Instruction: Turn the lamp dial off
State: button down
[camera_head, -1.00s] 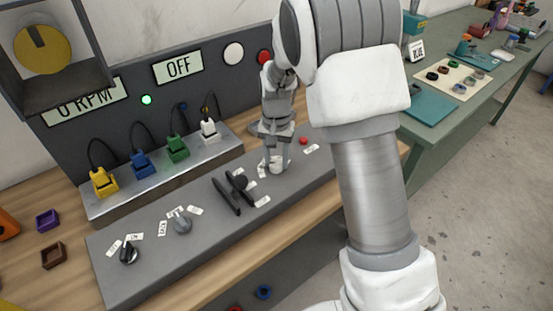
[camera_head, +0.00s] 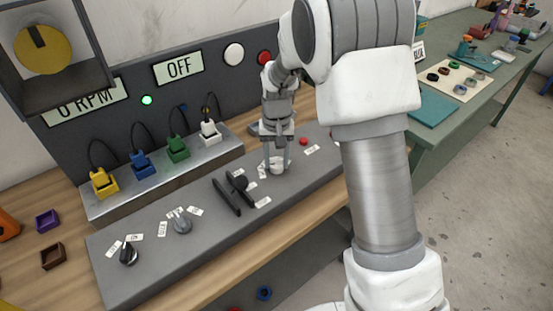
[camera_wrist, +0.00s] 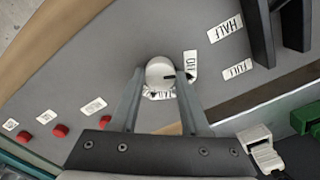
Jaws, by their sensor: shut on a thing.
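A round white dial (camera_wrist: 160,72) sits on the grey console between the two fingers of my gripper (camera_wrist: 160,75). Its dark pointer mark faces right in the wrist view, towards a small white label (camera_wrist: 190,64). Another label (camera_wrist: 158,95) beside the dial is partly hidden by the fingers. In the head view my gripper (camera_head: 276,165) points down over the console and is shut on this dial, which is mostly covered there.
A red button (camera_head: 303,141) is just right of my gripper. Coloured plugs (camera_head: 178,148) line the ledge behind. The panel display (camera_head: 178,68) reads OFF.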

aim_at(276, 163)
jog(key=shift+c, duration=1.9)
grip_release()
jog(key=shift+r, duration=0.15)
notch_tip(276, 163, up, 17)
jog(key=p, duration=0.1)
jog(key=shift+r, duration=0.1)
